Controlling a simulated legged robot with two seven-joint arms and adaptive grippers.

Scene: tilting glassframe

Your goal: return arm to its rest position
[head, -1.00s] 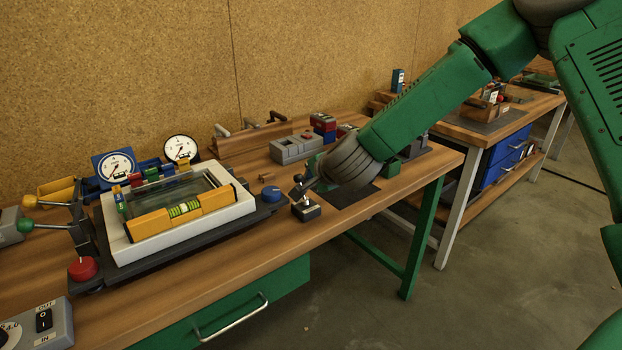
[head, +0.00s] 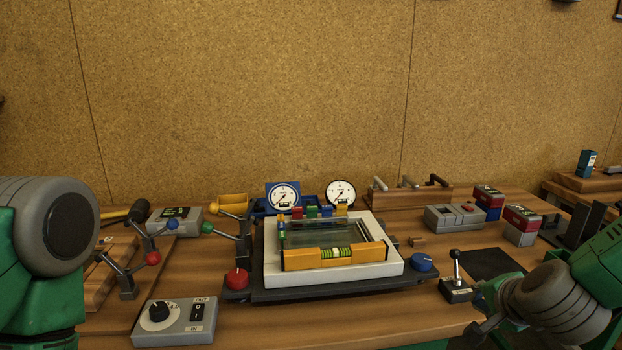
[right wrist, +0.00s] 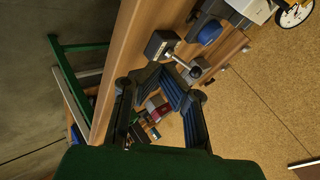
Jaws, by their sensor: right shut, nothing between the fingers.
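My right gripper (head: 482,326) is low at the right of the head view, at the front of the bench, in front of and slightly right of the small lever box (head: 457,290). Its fingers are shut and empty. They also show in the right wrist view (right wrist: 163,78), where they overlap the lever (right wrist: 190,70) in the picture; I cannot tell the gap there. The lever stands about upright. The glass frame (head: 272,268), with a yellow spirit level (head: 304,259) on its front edge, sits left of the gripper. My left gripper is out of view; only part of that arm shows.
A blue knob (head: 422,262) and red knob (head: 237,279) flank the frame. A grey switch box (head: 174,325) stands front left, beside several ball-ended levers. Grey and red boxes (head: 521,224) stand back right. A dark mat (head: 492,263) lies bare behind the right gripper.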

